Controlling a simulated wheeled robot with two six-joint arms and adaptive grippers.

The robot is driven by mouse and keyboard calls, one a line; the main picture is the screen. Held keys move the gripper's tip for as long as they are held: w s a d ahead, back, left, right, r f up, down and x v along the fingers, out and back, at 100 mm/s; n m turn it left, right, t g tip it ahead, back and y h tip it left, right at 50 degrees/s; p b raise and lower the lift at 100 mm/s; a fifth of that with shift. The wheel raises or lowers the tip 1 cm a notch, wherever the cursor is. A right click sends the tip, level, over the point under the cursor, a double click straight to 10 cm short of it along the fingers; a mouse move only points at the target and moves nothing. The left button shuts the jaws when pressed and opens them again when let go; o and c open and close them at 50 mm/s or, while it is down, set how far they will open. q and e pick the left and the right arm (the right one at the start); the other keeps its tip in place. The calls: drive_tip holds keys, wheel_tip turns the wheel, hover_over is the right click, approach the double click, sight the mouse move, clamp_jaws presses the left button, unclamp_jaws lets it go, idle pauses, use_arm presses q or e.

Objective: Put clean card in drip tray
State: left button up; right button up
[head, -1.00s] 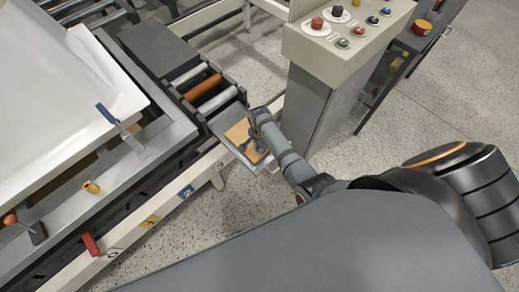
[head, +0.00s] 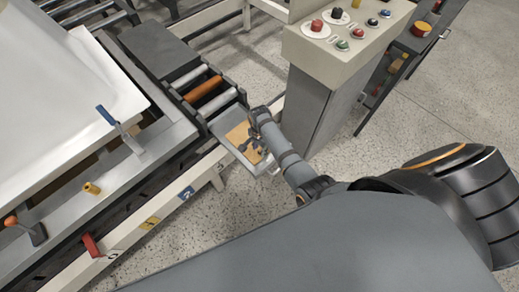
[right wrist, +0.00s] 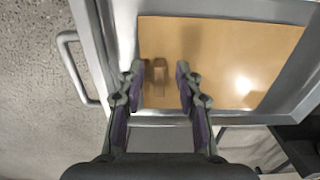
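A tan card (head: 238,133) lies in the silver drip tray (head: 226,144) at the end of the roller section in the head view. In the right wrist view the card (right wrist: 225,55) lies flat inside the tray's raised rim (right wrist: 240,118), with a small brown tab (right wrist: 157,80) near its left part. My right gripper (right wrist: 162,72) is open over the card, with the tab between its parted fingers. It also shows over the tray in the head view (head: 256,150) and hides part of the card. My left gripper is not in view.
A control box (head: 335,50) with several buttons stands right behind my right arm. Rollers (head: 205,88) lie behind the tray. A white shell (head: 70,75) and a blue-handled clamp (head: 120,130) are at left. A tray handle (right wrist: 70,65) sticks out at left in the wrist view.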

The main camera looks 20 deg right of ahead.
wheel_tip(320, 180, up, 11)
drive_tip(key=p, duration=0.2)
drive_tip(key=shift+f, duration=0.1)
